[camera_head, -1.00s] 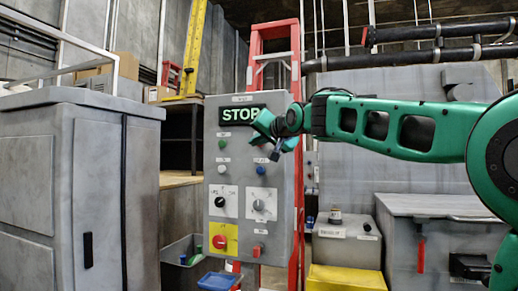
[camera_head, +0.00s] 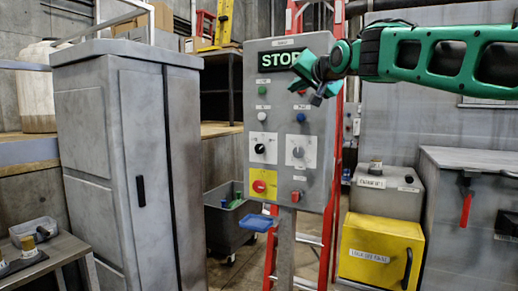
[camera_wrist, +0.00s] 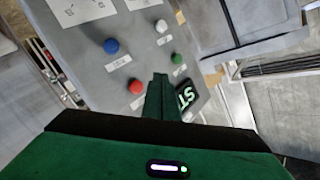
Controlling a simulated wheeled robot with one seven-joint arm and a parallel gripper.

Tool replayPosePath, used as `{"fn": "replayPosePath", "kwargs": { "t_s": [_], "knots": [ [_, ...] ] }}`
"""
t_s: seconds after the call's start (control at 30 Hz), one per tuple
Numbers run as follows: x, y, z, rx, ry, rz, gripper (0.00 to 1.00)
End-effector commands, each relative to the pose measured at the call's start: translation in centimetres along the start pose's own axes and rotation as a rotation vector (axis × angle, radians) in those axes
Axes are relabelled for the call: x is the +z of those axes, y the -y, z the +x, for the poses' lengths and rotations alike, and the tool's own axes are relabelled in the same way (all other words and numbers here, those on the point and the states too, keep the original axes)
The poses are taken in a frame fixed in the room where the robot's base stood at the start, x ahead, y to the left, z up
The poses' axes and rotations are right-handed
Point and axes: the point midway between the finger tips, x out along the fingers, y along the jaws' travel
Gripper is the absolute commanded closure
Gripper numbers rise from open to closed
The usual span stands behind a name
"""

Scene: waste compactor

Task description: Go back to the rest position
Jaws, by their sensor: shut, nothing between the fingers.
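My green arm reaches in from the right in the head view. My gripper (camera_head: 318,84) is in front of the upper part of a grey control panel (camera_head: 281,222) and covers the right end of its STOP display (camera_head: 276,60). In the wrist view my gripper (camera_wrist: 160,80) has its fingers together and empty, close to the panel's buttons. A red button (camera_wrist: 137,87) and a green button (camera_wrist: 177,59) lie on either side of the fingers. I cannot tell whether the fingertips touch the panel.
A grey cabinet (camera_head: 92,130) stands left, with a dark bin (camera_head: 232,228) on the floor behind. A red ladder (camera_head: 340,190) stands behind the panel. A yellow box (camera_head: 382,235) and a grey chest (camera_head: 475,200) are at right. A blue tray (camera_head: 258,222) sits beside the panel post.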

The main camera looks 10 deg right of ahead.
Motion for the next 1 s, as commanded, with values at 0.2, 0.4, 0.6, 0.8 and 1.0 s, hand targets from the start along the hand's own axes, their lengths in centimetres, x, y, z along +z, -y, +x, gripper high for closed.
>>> {"fn": "replayPosePath", "kwargs": {
  "t_s": [0.2,0.4,0.6,0.8,1.0],
  "knots": [
    [2.5,-6.0,-1.4,0.127,0.063,-0.034,1.00],
    [7.9,-17.0,-5.8,0.353,0.208,-0.078,1.00],
    [14.1,-26.6,-12.4,0.548,0.382,-0.095,1.00],
    [21.1,-34.1,-20.5,0.706,0.583,-0.081,1.00],
    [28.9,-39.2,-29.7,0.820,0.804,-0.034,1.00]
  ]
}}
